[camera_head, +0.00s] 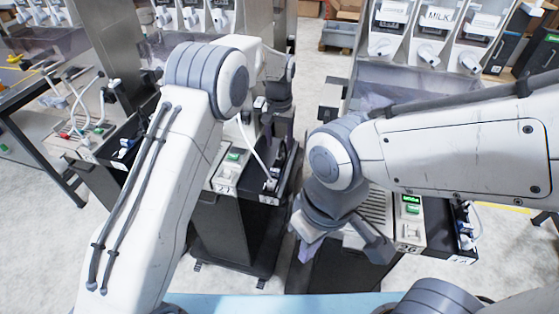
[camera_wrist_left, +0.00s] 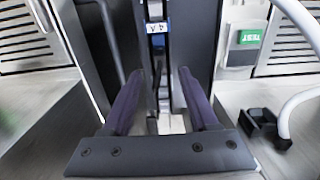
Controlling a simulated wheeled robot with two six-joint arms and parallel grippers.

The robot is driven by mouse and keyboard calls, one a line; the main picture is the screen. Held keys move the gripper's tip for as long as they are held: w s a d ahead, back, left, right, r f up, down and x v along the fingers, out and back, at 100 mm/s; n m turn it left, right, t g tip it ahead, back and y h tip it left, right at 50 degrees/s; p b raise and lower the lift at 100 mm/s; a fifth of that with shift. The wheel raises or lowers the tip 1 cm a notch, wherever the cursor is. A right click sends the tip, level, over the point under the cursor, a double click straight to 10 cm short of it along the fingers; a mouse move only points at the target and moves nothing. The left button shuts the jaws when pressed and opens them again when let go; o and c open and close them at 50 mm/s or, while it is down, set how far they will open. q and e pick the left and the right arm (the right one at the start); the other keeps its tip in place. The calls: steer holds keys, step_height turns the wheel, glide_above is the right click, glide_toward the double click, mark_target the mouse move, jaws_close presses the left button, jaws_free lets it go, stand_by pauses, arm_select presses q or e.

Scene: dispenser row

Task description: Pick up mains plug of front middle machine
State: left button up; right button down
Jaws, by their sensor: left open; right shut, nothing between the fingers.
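The front middle machine shows in the head view with a white cable (camera_head: 252,143) running down to a small pale plug (camera_head: 270,184) on the black strip at its right side. In the left wrist view, a white cable (camera_wrist_left: 285,113) curves down the right side to a black holder (camera_wrist_left: 262,124); the plug itself is hard to make out. My left gripper (camera_head: 277,118) is open, above the strip and apart from the plug; its two dark fingers also show in the left wrist view (camera_wrist_left: 162,105) with nothing held. My right gripper (camera_head: 335,245) is shut and empty, over the right machine's front.
A green TEST button box (camera_wrist_left: 244,40) and a label tag (camera_wrist_left: 158,26) show near the left gripper. The right machine has a green display box (camera_head: 410,220). A MILK dispenser (camera_head: 437,18) stands behind. Grey floor lies open between the machines.

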mark_target(279, 157)
arm_select(q)
steer(key=shift+f, duration=0.9)
step_height(279, 157, down, 5)
steer(key=p, duration=0.3)
steer(key=shift+f, duration=0.2)
jaws_close()
